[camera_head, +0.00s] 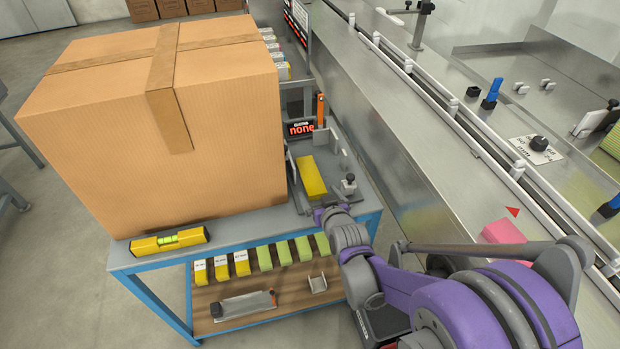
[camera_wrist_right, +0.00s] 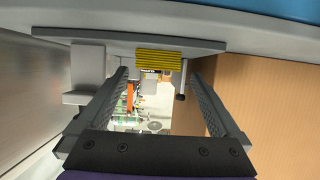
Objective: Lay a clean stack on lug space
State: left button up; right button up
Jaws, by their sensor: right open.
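A yellow stack (camera_head: 312,177) lies on a small grey fixture at the right end of the blue-framed bench. In the right wrist view the yellow stack (camera_wrist_right: 166,61) shows its layered edge on a grey plate. My right gripper (camera_wrist_right: 158,82) is open and empty, its fingers apart with the stack beyond and between them. In the head view my right wrist is at the front of the fixture and its fingers are hard to make out. The infeed conveyor (camera_head: 462,125) with pale lugs runs along the steel machine. A pink stack (camera_head: 501,231) lies on the steel deck, partly behind my arm.
A large cardboard box (camera_head: 165,125) fills the bench's left side. A yellow level (camera_head: 168,241) lies at the front edge. The lower shelf (camera_head: 205,322) holds several yellow and green packs. The steel deck between bench and lugs looks mostly clear.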

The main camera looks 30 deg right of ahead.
aim_at(315, 185)
jog(key=shift+d+r+b+x, duration=0.1)
jog(key=shift+b+x, duration=0.1)
jog(key=shift+x, duration=1.15)
jog(key=shift+d+r+b+x, duration=0.15)
jog(key=shift+x, duration=1.25)
jog(key=c, duration=1.5)
notch_tip(315, 185, up, 10)
jog(key=p, duration=0.3)
